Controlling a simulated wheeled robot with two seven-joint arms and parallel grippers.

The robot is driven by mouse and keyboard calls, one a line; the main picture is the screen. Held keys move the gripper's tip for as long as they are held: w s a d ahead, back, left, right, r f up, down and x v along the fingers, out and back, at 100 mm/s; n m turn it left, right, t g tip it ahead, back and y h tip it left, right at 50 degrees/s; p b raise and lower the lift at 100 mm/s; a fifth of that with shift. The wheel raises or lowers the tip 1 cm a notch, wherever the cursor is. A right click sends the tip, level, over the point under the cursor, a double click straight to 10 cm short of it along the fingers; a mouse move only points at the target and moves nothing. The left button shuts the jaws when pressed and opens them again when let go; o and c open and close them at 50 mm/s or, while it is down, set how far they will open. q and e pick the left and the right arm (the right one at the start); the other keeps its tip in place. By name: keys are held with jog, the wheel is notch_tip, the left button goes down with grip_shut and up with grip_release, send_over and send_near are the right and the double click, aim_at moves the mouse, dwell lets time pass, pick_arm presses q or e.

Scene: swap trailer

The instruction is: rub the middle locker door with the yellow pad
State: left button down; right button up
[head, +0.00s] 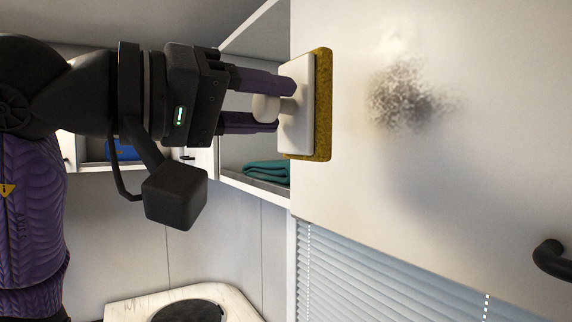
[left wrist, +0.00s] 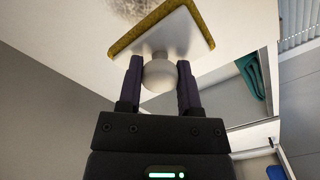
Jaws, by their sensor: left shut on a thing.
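The yellow pad (head: 323,104) has a white backing plate and a round pale knob. My left gripper (head: 278,104) is shut on the knob, and the pad is upright with its yellow face toward the white locker door (head: 430,190). The pad is at the door's left part; I cannot tell if it touches. A dark speckled smudge (head: 408,95) is on the door, right of the pad. In the left wrist view the pad (left wrist: 134,37) is beyond the fingers (left wrist: 158,75), with part of the smudge (left wrist: 120,8) past its edge. My right gripper is not in view.
Left of the door is an open compartment with a folded teal cloth (head: 266,171). A black handle (head: 552,260) sticks out at the door's lower right. Blinds (head: 380,275) hang below. A pale top with a dark round part (head: 188,311) is low down.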

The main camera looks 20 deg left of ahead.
aim_at(313, 94)
pick_arm(q)
jog(key=shift+s+a+r, duration=0.1)
jog(key=shift+r, duration=0.65)
jog(key=p+x, duration=0.1)
jog(key=x, duration=0.4)
jog(key=shift+w+d, duration=0.25)
jog(key=shift+w, duration=0.15)
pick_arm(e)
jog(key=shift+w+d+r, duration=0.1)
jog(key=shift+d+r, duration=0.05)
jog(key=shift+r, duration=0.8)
pick_arm(q)
jog(key=shift+p+x, duration=0.55)
jog(key=shift+x, duration=0.4)
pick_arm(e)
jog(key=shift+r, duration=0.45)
